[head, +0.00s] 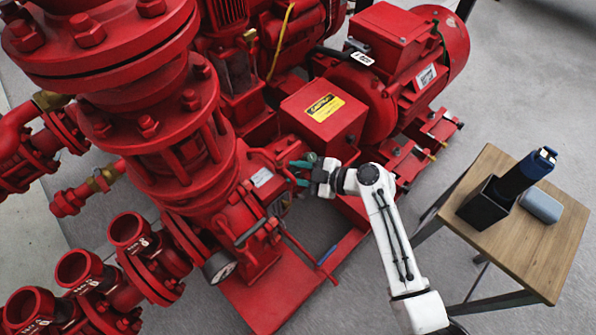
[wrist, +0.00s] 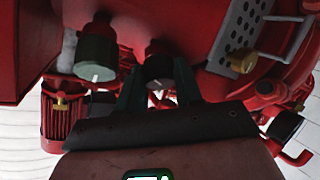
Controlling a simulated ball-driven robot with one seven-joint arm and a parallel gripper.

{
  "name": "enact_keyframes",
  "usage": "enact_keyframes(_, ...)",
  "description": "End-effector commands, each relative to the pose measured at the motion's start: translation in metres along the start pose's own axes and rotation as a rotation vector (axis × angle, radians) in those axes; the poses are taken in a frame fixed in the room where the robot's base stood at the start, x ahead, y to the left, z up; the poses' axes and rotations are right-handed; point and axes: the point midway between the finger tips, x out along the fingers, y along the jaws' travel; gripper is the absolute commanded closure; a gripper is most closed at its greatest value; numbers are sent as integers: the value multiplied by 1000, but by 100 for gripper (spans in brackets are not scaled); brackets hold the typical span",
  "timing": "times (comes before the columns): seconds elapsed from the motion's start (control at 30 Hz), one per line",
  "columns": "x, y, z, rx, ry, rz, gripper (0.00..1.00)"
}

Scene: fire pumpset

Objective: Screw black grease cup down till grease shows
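The black grease cup (wrist: 158,68) is in the middle of the wrist view, under a red housing. My gripper (wrist: 161,80) has its two dark green fingers on either side of it, with the cup nearly filling the gap. Whether the fingers press on the cup or stand just clear is too dark to tell. A dark green cup (wrist: 95,56) hangs just to the left, outside the fingers. In the head view my gripper (head: 301,172) reaches from the right to the pump casing, and the black cup cannot be made out there. No grease is discernible.
The red pump casing (head: 262,185) and red pipework crowd the left. A red box with a yellow caution label (head: 325,107) stands just above my gripper. Open floor lies right of the pumpset.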

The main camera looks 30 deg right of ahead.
Motion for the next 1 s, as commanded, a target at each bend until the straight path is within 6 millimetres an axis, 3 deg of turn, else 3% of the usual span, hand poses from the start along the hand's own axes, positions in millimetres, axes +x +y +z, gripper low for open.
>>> enact_keyframes(0.23, 0, 0, 0, 0, 0, 0, 96)
enact_keyframes(0.57, 0, -1, 0, 54, 0, 32, 96)
enact_keyframes(1.0, 0, -4, -1, 322, 1, 191, 96)
